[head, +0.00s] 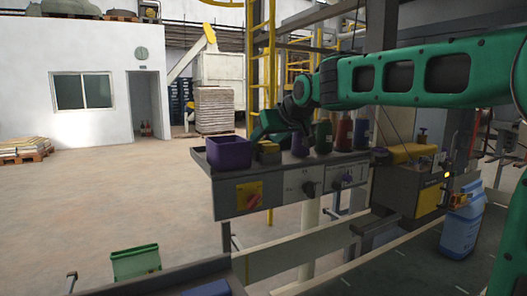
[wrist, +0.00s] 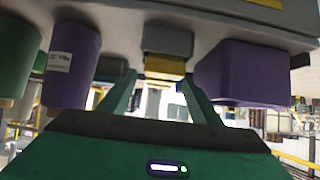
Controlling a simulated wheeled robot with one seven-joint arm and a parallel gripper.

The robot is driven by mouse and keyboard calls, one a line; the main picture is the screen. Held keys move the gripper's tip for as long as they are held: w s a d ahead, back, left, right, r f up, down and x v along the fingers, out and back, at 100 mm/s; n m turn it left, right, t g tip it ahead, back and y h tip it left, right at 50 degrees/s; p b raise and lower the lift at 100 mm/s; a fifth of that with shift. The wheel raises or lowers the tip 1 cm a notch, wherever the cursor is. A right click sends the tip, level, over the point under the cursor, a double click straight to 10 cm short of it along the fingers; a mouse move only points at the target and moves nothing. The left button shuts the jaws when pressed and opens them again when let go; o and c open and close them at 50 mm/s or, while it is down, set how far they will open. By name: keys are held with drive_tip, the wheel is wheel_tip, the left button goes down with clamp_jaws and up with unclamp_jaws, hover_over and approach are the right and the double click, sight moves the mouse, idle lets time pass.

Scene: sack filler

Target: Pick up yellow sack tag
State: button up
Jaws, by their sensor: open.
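The yellow sack tag (head: 268,147) sits in a small dark grey holder (head: 269,158) on the grey machine shelf, just right of a purple bin (head: 230,152). In the wrist view, which shows the shelf upside down, the yellow tag (wrist: 165,67) sticks out of the grey holder (wrist: 167,43). My green gripper (wrist: 160,84) is open, with its two fingertips on either side of the tag and a gap visible on both sides. In the head view my gripper (head: 258,133) is at the tag, coming in from the right. Whether the fingers touch the tag cannot be told.
Purple, green, red and blue cups (head: 342,134) stand on the shelf right of the tag, close under my arm. The purple bin (wrist: 240,72) is close beside one finger. A blue-and-white sack (head: 461,228) stands at right. A green bin (head: 136,262) is at lower left.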

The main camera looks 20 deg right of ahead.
drive_tip(key=c, duration=1.1)
drive_tip(key=shift+r, duration=0.15)
